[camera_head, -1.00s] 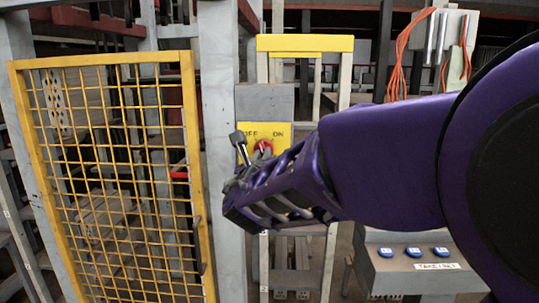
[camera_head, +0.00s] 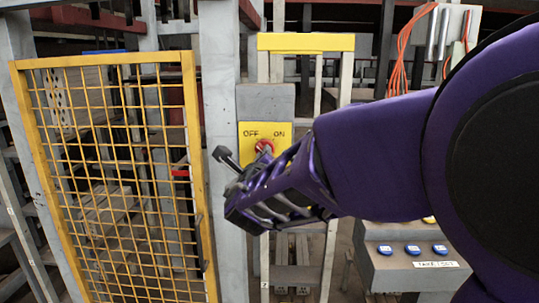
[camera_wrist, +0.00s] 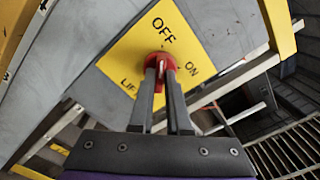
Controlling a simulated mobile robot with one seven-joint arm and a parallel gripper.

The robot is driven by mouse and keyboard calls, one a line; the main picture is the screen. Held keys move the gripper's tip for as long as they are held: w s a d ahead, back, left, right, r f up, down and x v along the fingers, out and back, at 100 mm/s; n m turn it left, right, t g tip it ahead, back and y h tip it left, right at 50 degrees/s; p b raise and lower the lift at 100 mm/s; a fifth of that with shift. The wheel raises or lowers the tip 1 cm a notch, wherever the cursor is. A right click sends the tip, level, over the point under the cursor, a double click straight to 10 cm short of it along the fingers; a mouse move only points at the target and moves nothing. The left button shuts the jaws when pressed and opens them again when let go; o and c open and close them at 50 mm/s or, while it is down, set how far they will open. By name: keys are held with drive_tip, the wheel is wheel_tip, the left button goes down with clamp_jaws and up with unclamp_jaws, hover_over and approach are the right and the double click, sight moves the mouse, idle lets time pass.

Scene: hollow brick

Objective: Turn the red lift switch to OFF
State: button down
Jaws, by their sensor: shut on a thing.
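The red lift switch (camera_head: 264,146) is a round knob on a yellow plate (camera_head: 280,132) marked OFF at left and ON at right. The plate is on a grey box on a post. In the wrist view the red knob (camera_wrist: 159,84) lies between the two grey fingers of my gripper (camera_wrist: 161,66), which is shut on it. OFF reads just above the knob and ON to its right; part of the LIFT label is covered. The fingers hide much of the knob, so I cannot tell exactly where it points.
A yellow mesh gate (camera_head: 125,180) stands left of the grey post (camera_head: 225,80). A yellow-topped frame (camera_head: 305,42) is around the switch box. A grey panel with blue buttons (camera_head: 413,268) is at lower right. Orange cables (camera_head: 397,60) hang at upper right.

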drive_tip(key=c, duration=0.9)
unclamp_jaws()
drive_tip(key=shift+s, duration=0.1)
